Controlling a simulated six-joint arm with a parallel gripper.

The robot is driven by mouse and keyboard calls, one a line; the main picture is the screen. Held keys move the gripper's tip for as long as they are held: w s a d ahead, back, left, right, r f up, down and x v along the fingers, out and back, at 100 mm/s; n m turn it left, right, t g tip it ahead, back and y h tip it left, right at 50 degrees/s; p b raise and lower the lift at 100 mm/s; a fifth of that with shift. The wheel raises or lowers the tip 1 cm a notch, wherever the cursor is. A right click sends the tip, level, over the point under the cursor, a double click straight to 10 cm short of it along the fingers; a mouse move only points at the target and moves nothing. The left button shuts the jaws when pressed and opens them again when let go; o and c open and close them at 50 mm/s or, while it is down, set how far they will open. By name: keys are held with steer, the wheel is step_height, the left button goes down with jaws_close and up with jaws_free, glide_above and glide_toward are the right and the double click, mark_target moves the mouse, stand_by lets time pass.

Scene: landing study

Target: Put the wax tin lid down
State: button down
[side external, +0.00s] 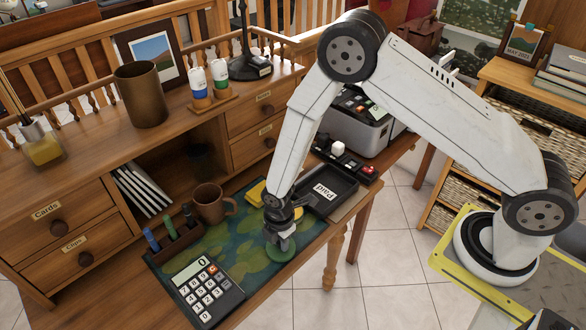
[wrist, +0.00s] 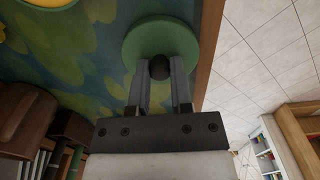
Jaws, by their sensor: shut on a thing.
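The wax tin lid is a round green disc with a dark knob; it shows in the side view (side external: 283,252) and the wrist view (wrist: 160,38). My gripper (side external: 279,238) is shut on the knob, with one finger on each side of it in the wrist view (wrist: 160,78). The lid is low over the front right part of the green and blue patterned mat (side external: 237,240), close to the desk's front edge. It looks about level. I cannot tell whether its underside touches the mat.
A calculator (side external: 207,289) lies left of the lid, and a pen holder (side external: 175,243) and brown mug (side external: 210,204) stand behind it. A black tray labelled "Paid" (side external: 330,190) is behind to the right. A yellow item (side external: 256,194) lies at the mat's back. The floor drops away beyond the desk edge.

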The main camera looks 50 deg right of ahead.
steer(key=shift+f, duration=0.35)
steer(key=shift+f, duration=0.1)
steer(key=c, duration=0.5)
jaws_free()
steer(key=shift+c, duration=0.2)
step_height(320, 180, up, 12)
stand_by(0.4)
steer(key=shift+d+r, duration=0.1)
steer(key=shift+r, duration=0.1)
stand_by(0.4)
